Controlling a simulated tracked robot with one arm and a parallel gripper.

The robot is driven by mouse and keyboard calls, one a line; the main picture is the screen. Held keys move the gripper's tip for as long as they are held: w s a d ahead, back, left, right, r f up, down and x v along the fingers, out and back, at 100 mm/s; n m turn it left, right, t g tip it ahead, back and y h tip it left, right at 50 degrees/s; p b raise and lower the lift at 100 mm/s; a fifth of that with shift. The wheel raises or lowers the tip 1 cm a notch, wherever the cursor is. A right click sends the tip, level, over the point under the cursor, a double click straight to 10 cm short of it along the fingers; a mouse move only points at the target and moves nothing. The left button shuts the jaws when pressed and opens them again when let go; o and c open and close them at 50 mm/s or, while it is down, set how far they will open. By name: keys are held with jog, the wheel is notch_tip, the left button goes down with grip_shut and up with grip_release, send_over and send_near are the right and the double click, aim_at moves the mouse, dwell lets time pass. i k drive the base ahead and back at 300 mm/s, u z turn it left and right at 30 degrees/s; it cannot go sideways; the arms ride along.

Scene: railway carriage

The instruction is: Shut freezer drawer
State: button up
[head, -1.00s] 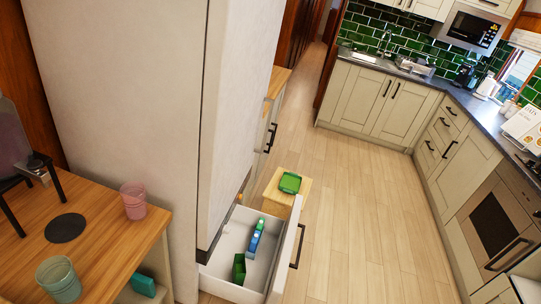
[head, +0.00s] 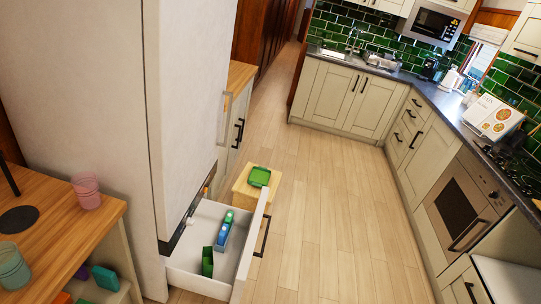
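The freezer drawer (head: 190,284) is pulled out at the bottom of the tall white fridge-freezer (head: 75,100), left of centre in the head view. Its white front panel has a dark bar handle (head: 263,236) facing right. Inside the drawer lie a dark green box (head: 207,262), a blue item (head: 222,236) and a small green item (head: 229,215). My gripper is not in view.
A small wooden stool or stand (head: 243,188) holding a green container (head: 259,176) stands just behind the drawer. A wooden counter (head: 70,232) with cups is at left. The wooden floor (head: 335,220) right of the drawer is clear up to the cabinets and oven (head: 458,206).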

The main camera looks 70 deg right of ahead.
aim_at(232, 261)
jog(key=z, duration=0.05)
jog(key=k, duration=1.05)
jog(key=z, duration=1.45)
jog(key=i, duration=1)
jog(key=u, duration=0.1)
jog(key=k, duration=0.55)
jog(key=z, duration=0.25)
jog(key=i, duration=1.15)
jog(key=u, duration=0.5)
